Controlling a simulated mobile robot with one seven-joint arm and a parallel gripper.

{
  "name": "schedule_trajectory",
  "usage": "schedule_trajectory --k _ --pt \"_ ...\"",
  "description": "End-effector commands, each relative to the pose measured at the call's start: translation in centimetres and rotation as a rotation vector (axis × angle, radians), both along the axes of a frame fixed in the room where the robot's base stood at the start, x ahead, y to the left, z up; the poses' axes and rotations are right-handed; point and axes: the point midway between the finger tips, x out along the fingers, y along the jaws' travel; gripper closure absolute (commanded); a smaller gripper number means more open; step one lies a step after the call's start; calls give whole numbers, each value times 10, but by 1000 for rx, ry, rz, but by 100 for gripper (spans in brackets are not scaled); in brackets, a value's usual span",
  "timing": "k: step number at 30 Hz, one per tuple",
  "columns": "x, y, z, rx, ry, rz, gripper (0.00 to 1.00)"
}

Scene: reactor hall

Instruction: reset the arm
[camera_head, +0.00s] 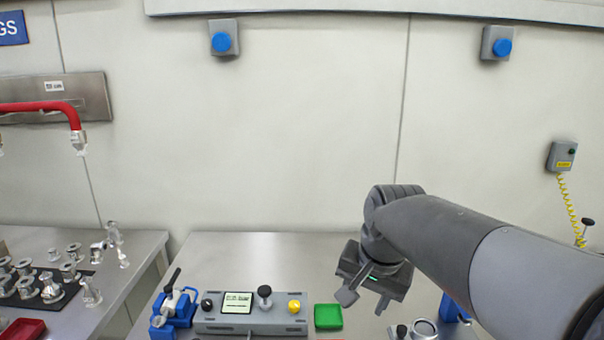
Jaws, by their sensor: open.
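My arm (450,235) reaches in from the lower right of the head view, bent at its wrist over the right part of the middle bench. My gripper (364,302) points down at the end of it. Its two fingers are apart, with nothing visible between them. A green tray (328,316) lies on the bench just left of the fingers. The gripper appears to be above the bench top; its exact height is hard to tell.
A grey control box (250,318) with a screen and knobs stands left of the tray, beside a blue clamp (175,308). Metal parts (424,328) lie under the wrist at right. A left bench (60,240) holds several metal fittings. The rear bench top (260,255) is clear.

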Motion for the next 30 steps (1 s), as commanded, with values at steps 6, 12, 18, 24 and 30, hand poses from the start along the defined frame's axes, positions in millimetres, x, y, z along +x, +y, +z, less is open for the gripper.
schedule_trajectory --k 6,12,18,24,30 --pt "-63 -24 -9 -84 -114 175 52" --pt "-106 -37 -27 -181 -191 314 52" --pt "-124 -41 -39 -236 -224 382 52" --pt "-126 -42 -40 -241 -225 387 52" --pt "-126 -42 -40 -241 -225 387 52"
